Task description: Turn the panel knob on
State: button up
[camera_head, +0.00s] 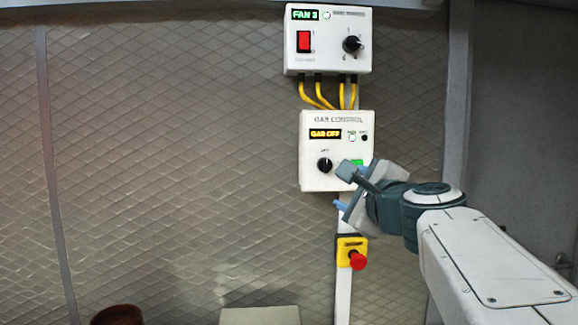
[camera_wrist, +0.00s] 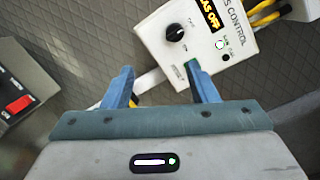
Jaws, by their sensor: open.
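The white gas control box (camera_head: 312,178) is fixed to the wall in the head view, and its display reads "GAS OFF". Its round black panel knob (camera_head: 325,165) sits at the lower left of the face. The wrist view shows the same box (camera_wrist: 232,66) tilted, with the knob (camera_wrist: 175,33) beyond the fingers. My gripper (camera_wrist: 163,88) is open and empty, its two blue fingers apart. In the head view my gripper (camera_head: 343,187) overlaps the box's lower right part, partly hiding a green button (camera_head: 358,163). The knob is not between the fingers.
A fan box (camera_head: 328,60) with a red switch (camera_head: 304,41) and another black knob (camera_head: 352,44) hangs above. Yellow cables (camera_head: 308,94) join the boxes. A red emergency button (camera_head: 358,260) on a yellow box is below. The quilted wall to the left is clear.

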aim_at(328, 166)
jog(key=shift+m+t, duration=0.3)
jog(key=shift+m, duration=0.3)
jog(key=w, duration=0.4)
jog(key=w+r+p, duration=0.1)
jog(key=w, duration=0.4)
jog(key=w+a, duration=0.1)
jog(key=w, duration=0.4)
jog(key=shift+r+p, duration=0.35)
jog(key=shift+r, duration=0.05)
jog(key=c, duration=0.9)
